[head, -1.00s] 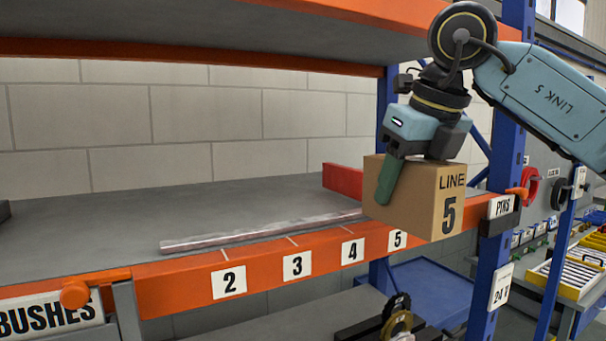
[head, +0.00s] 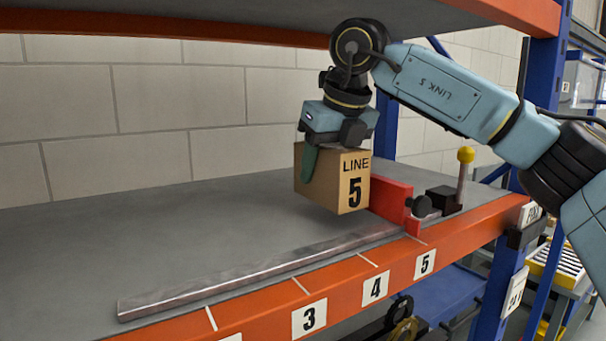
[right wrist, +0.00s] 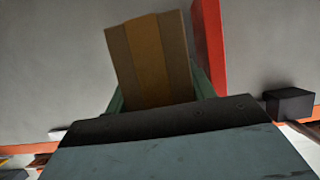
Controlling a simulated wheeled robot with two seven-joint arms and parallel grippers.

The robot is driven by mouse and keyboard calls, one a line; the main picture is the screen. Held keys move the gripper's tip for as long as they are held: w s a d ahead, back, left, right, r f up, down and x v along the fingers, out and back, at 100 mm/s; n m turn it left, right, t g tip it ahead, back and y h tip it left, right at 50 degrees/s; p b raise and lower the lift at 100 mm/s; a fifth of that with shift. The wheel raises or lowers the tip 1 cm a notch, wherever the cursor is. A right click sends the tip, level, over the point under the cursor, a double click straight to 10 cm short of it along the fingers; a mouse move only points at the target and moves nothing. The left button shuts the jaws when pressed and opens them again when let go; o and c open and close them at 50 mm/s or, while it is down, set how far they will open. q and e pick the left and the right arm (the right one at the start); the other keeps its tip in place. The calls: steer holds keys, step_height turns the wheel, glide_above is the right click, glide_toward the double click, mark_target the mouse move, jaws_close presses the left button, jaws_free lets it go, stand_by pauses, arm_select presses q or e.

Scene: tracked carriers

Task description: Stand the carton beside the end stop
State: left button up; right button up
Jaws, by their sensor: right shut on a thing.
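The carton (head: 333,188) is a brown box marked LINE 5. My right gripper (head: 311,165) is shut on it from above and holds it upright over the shelf; a shadow lies below it. The carton also shows in the right wrist view (right wrist: 150,60), between the green fingers. The end stop is a red block (head: 390,198) just right of the carton; it also shows in the right wrist view (right wrist: 209,45). I cannot tell whether carton and stop touch. My left gripper is not in view.
A metal rail (head: 250,272) runs along the shelf front, before the carton. A black clamp with a yellow-knobbed lever (head: 465,157) stands right of the stop. The orange front beam (head: 470,235) carries number labels. The shelf (head: 150,225) is clear at left.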

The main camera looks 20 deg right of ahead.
mark_target(322, 182)
steer(key=shift+w+r, duration=0.1)
steer(key=shift+r, duration=0.15)
steer(key=shift+w+f, duration=0.15)
steer(key=b+x, duration=0.1)
steer(key=x, duration=0.2)
steer(key=shift+f, duration=0.45)
steer(key=shift+s+r, duration=0.25)
steer(key=shift+s, duration=0.15)
steer(key=shift+w+f, duration=0.1)
steer(key=shift+f, duration=0.15)
steer(key=o, duration=1.2)
steer(key=shift+w, duration=0.1)
steer(key=shift+o, duration=0.3)
steer(key=shift+r, duration=0.1)
